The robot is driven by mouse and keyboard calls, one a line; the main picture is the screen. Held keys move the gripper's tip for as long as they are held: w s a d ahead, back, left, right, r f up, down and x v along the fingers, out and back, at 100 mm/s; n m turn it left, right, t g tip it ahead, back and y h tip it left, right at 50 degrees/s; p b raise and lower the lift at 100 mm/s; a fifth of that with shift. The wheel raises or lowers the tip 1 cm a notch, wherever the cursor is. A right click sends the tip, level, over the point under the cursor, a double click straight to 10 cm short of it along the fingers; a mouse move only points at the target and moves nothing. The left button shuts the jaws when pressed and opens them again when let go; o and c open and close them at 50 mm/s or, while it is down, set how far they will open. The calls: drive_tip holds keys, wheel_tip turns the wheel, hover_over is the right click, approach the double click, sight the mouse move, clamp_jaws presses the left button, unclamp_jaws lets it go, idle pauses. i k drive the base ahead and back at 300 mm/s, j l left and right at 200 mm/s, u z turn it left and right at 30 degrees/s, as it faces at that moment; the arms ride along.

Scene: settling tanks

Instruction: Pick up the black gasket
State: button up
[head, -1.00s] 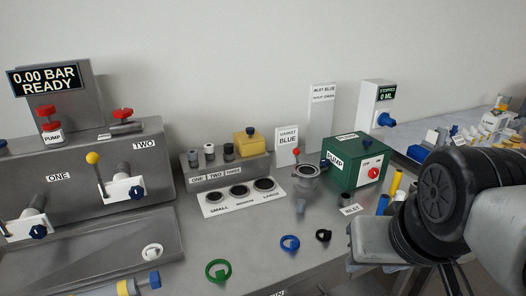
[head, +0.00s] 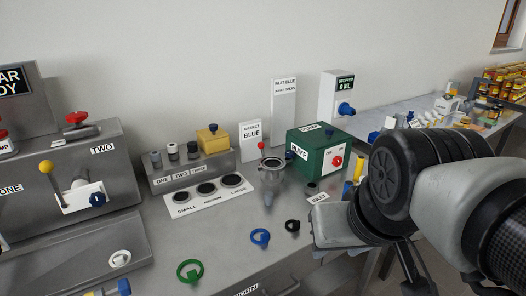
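The black gasket (head: 292,226) is a small dark ring with a tab, lying flat on the grey bench near its front edge. A blue gasket (head: 260,237) lies just to its left, and a green one (head: 190,270) lies further left and nearer. A white one (head: 120,258) lies in the tray at the left. My arm fills the right of the head view, to the right of the black gasket and apart from it in the picture. My gripper's fingertips cannot be made out, so its opening and contents are hidden.
A green pump box (head: 318,152) stands behind the gaskets, with a metal funnel-like fitting (head: 271,166) beside it. A white board with black discs (head: 209,197) lies at the middle left. Yellow and blue pieces stand close to my arm. Bare bench lies around the gaskets.

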sight(296, 224)
drive_tip(key=i+l+z, duration=0.2)
drive_tip(key=z, duration=0.15)
drive_tip(key=i+z, duration=0.35)
